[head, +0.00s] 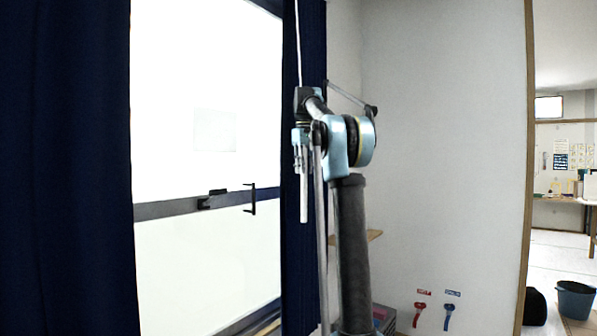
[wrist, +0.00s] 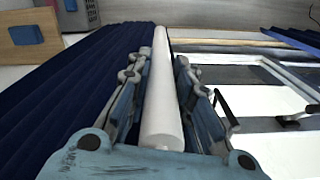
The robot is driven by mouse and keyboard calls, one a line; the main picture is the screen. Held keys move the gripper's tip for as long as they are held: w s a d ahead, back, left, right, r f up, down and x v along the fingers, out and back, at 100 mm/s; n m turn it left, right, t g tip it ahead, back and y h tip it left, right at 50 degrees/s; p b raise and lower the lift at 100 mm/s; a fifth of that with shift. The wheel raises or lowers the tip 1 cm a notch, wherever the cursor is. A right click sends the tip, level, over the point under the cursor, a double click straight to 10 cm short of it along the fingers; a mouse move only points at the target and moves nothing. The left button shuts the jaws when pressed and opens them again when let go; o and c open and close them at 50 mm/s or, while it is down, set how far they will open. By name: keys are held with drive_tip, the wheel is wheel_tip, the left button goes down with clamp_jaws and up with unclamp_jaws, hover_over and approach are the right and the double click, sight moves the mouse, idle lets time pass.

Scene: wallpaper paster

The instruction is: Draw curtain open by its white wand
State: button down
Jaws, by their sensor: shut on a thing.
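The white wand (head: 303,200) hangs nearly upright in the head view. Its thin upper part runs up out of the frame, and its thicker lower end shows below my gripper (head: 301,138). In the wrist view the wand (wrist: 163,95) lies between the two fingers of my gripper (wrist: 160,75), which is shut on it. A navy curtain panel (head: 305,40) hangs narrow and bunched behind the wand, at the right of the bright glazing. The curtain (wrist: 60,100) also shows at the left in the wrist view. My arm hides part of this panel.
Another navy curtain (head: 65,160) covers the far left. A bright glazed door (head: 205,80) with a dark handle (head: 252,199) shows between the panels. Red and blue hanging items (head: 420,314) are low on the white wall.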

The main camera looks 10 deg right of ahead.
drive_tip(key=shift+w+d, duration=0.55)
drive_tip(key=c, duration=1.4)
unclamp_jaws()
drive_tip(key=shift+r, duration=0.1)
drive_tip(key=shift+r, duration=3.6)
drive_tip(key=shift+d, duration=0.1)
